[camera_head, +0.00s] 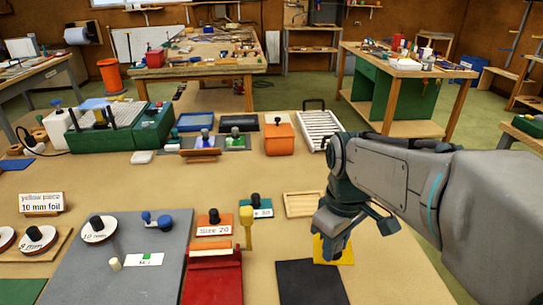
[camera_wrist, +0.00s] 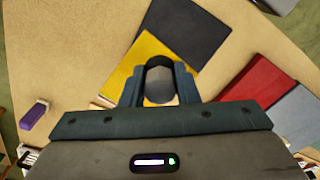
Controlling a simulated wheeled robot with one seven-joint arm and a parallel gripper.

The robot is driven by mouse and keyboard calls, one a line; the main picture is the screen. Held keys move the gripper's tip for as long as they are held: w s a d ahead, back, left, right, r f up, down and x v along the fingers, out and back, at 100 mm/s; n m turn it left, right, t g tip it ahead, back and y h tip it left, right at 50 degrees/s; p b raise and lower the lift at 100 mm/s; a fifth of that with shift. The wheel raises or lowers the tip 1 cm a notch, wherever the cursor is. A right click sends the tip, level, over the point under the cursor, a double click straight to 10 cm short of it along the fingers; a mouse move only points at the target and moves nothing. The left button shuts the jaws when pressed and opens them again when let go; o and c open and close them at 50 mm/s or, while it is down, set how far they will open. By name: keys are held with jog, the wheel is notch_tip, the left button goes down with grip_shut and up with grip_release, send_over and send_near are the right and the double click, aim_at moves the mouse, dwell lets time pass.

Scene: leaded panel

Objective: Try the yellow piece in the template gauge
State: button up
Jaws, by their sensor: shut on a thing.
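The yellow piece (camera_head: 345,254) is a flat yellow plate beneath my gripper (camera_head: 330,238). In the wrist view the yellow piece (camera_wrist: 125,100) has a dark rounded knob (camera_wrist: 160,68), and my gripper (camera_wrist: 160,90) is shut on that knob. The piece is at or just above the bench, near a dark square mat (camera_head: 311,284); in the wrist view its edge meets the mat (camera_wrist: 190,25). I cannot tell whether it touches the bench. A pale shallow wooden frame (camera_head: 289,206) lies behind my gripper; I cannot tell whether it is the template gauge.
A red block (camera_head: 213,276) and a grey board (camera_head: 165,235) lie left of the mat. Orange "Size 20" block (camera_head: 214,228) stands behind. A sign (camera_head: 41,202) reads "yellow piece 10 mm foil". Bare bench (camera_head: 390,275) lies right of the mat. A purple object (camera_wrist: 34,114) shows in the wrist view.

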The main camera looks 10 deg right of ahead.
jog(key=w+a+f+m+p, duration=0.1)
jog(key=w+m+p, duration=0.3)
jog(key=w+m, duration=0.4)
jog(key=w+f+m+p, duration=0.2)
jog(key=w+m+p, duration=0.2)
jog(key=w, duration=1.5)
jog(key=m, duration=0.3)
jog(key=shift+w+a+f+m, duration=0.35)
jog(key=shift+a+m, duration=0.05)
jog(key=shift+f+b, duration=1.8)
jog(key=shift+f, duration=1.15)
jog(key=shift+f+b, duration=0.45)
jog(key=shift+f, duration=0.25)
jog(key=shift+r, duration=0.15)
jog(key=shift+s+r+p, duration=0.1)
jog(key=shift+r+p, duration=0.2)
jog(key=shift+p, duration=0.05)
jog(key=shift+f, duration=0.25)
